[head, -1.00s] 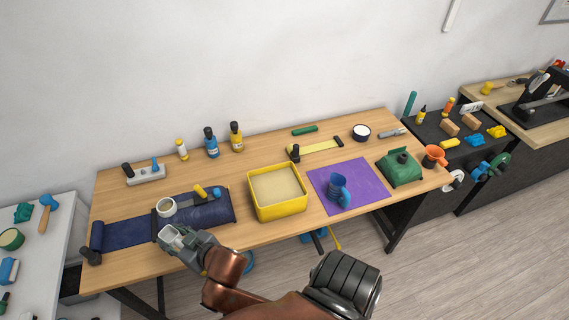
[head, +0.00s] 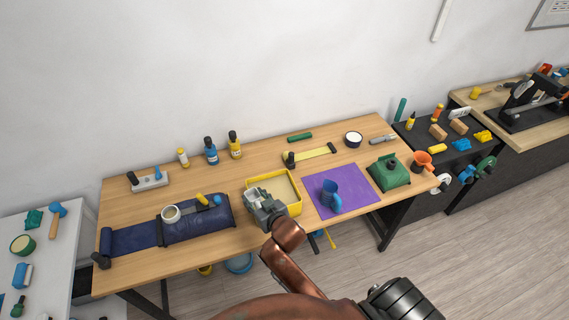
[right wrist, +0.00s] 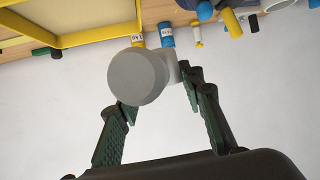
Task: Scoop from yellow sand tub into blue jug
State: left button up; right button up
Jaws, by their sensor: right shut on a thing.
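The yellow sand tub (head: 297,211) stands near the table's front edge, with pale sand inside; its rim also shows in the right wrist view (right wrist: 88,36). The blue jug (head: 331,193) stands upright on a purple mat to the tub's right. My right gripper (head: 258,203) is at the tub's front left and hides part of it. In the right wrist view it is shut on a pale grey scoop (right wrist: 138,76), whose round end faces the camera. The scoop's inside is hidden, so I cannot tell whether it holds sand. My left gripper is not in view.
The purple mat (head: 353,204) has free room around the jug. A white cup (head: 171,214) sits on a dark blue roll (head: 210,226) left of the tub. A green box-like object (head: 388,174) stands to the right. Bottles (head: 235,146) stand at the back.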

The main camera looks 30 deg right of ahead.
pick_arm(q)
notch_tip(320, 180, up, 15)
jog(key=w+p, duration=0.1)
jog(key=p, duration=1.2)
pick_arm(e)
jog(key=w+d+r+m+h, duration=0.1)
jog(key=w+d, duration=0.2)
jog(key=d, duration=1)
jog(key=shift+g, duration=0.3)
jog(key=shift+w+a+f+b, duration=0.1)
jog(key=shift+f+b, duration=3.65)
jog(key=shift+f, duration=2.2)
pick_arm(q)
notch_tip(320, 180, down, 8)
pick_arm(e)
jog(key=shift+f, duration=0.5)
grip_shut()
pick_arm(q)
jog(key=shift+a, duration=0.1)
pick_arm(e)
jog(key=shift+f, duration=0.1)
pick_arm(q)
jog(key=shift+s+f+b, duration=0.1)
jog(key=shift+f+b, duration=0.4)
jog(key=shift+b, duration=0.25)
pick_arm(e)
jog(key=shift+s+f, duration=0.2)
jog(key=shift+f, duration=1.05)
